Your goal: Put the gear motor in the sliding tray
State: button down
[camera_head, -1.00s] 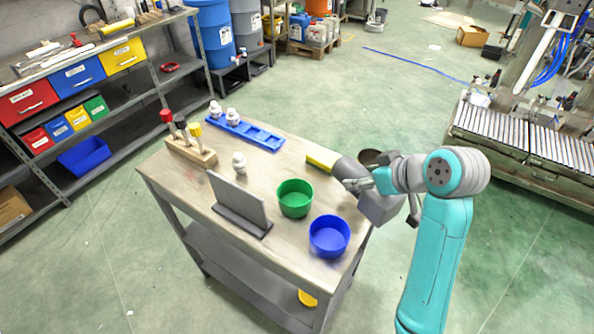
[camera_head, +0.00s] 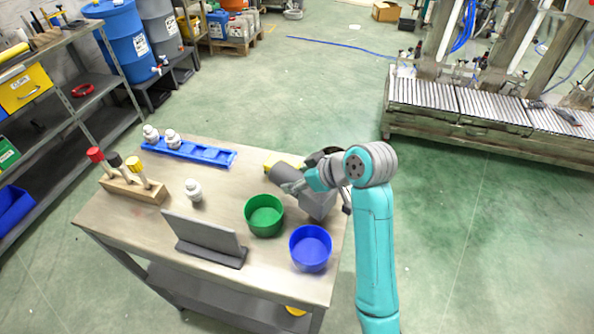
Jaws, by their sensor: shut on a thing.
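My gripper (camera_head: 290,187) is over the back right of the workbench, behind the green bowl. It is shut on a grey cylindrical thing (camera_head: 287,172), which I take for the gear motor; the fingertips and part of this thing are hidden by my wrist. I cannot tell if the thing touches the bench. A long blue tray (camera_head: 212,155) with compartments lies along the back edge, left of my gripper. Two white pieces (camera_head: 172,139) stand at its left end, and its right compartments look empty. I cannot tell whether it is the sliding tray.
A green bowl (camera_head: 264,216) and a blue bowl (camera_head: 311,248) stand close before my gripper. A grey upright panel (camera_head: 203,237), a white piece (camera_head: 193,190) and a wooden rack (camera_head: 133,189) are farther left. A yellow thing (camera_head: 267,168) and a dark round thing (camera_head: 322,156) sit by my gripper.

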jog(key=shift+f, duration=1.85)
jog(key=shift+c, duration=1.1)
grip_release()
jog(key=shift+f, duration=0.15)
jog(key=shift+d, duration=0.1)
